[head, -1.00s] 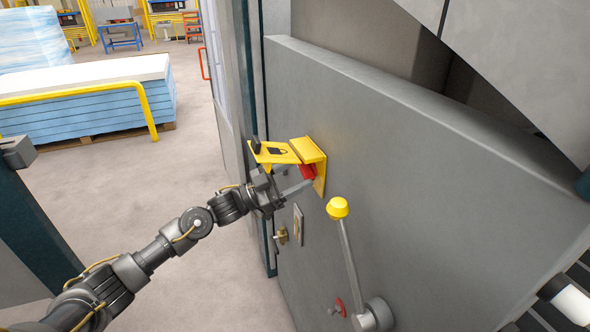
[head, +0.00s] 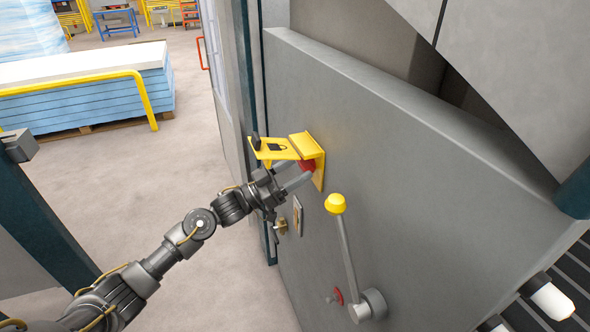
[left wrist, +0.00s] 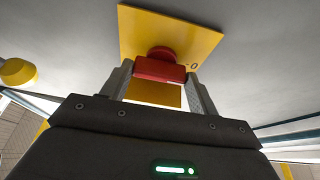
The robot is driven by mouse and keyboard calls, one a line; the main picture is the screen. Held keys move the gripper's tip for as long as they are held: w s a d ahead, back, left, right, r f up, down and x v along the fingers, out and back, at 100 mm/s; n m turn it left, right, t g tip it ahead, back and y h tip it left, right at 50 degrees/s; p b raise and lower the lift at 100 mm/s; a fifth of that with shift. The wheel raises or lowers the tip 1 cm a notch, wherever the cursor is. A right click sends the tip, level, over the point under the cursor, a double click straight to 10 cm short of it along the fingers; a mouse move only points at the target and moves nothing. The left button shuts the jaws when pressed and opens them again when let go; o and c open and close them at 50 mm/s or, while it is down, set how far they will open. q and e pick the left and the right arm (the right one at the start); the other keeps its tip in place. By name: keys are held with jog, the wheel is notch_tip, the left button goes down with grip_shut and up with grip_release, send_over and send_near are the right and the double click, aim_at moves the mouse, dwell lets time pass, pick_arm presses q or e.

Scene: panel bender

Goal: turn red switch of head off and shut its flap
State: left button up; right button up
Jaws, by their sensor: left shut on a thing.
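The red switch (head: 307,166) sits on a yellow plate (head: 319,178) on the grey machine panel. The yellow flap (head: 275,149), with a padlock mark, is raised and sticks out above the switch. My left gripper (head: 298,174) reaches in under the flap with its fingers at the switch. In the left wrist view the red switch (left wrist: 160,69) lies crosswise between the two fingertips (left wrist: 160,80), and the yellow plate (left wrist: 172,36) is behind it. The gripper is shut on the switch. The right gripper is not in view.
A lever with a yellow knob (head: 335,204) stands out below right of the switch. A blue sheet stack (head: 90,95) with a yellow rail is far left. The floor between is clear.

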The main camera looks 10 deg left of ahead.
pick_arm(q)
jog(key=o, duration=1)
jog(key=shift+b+v, duration=2.2)
jog(key=shift+v, duration=3.25)
jog(key=shift+w, duration=0.1)
